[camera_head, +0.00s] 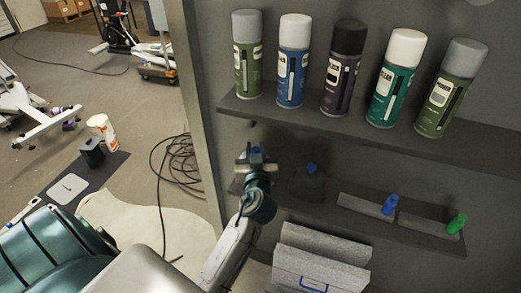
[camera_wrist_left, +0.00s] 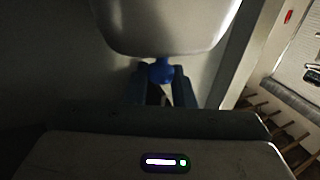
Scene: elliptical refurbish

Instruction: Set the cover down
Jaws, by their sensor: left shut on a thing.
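My left gripper (camera_head: 256,158) is in front of the lower shelf (camera_head: 430,237), near its left end, below the spray cans. It is shut on a small blue thing; the blue piece (camera_wrist_left: 161,70) shows between the fingers in the left wrist view. I cannot tell for sure whether this is the cover. The fingers hide most of it in the head view. A large pale rounded shape (camera_wrist_left: 165,28) fills the top of the wrist view, and I cannot tell what it is. My right gripper is not in view.
Several spray cans (camera_head: 292,62) stand on the upper shelf (camera_head: 300,122). The lower shelf holds a dark blue-topped item (camera_head: 308,180), a blue piece (camera_head: 390,205) and a green piece (camera_head: 457,223). Grey boxes (camera_head: 318,272) sit below. A cable (camera_head: 175,165) lies on the floor.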

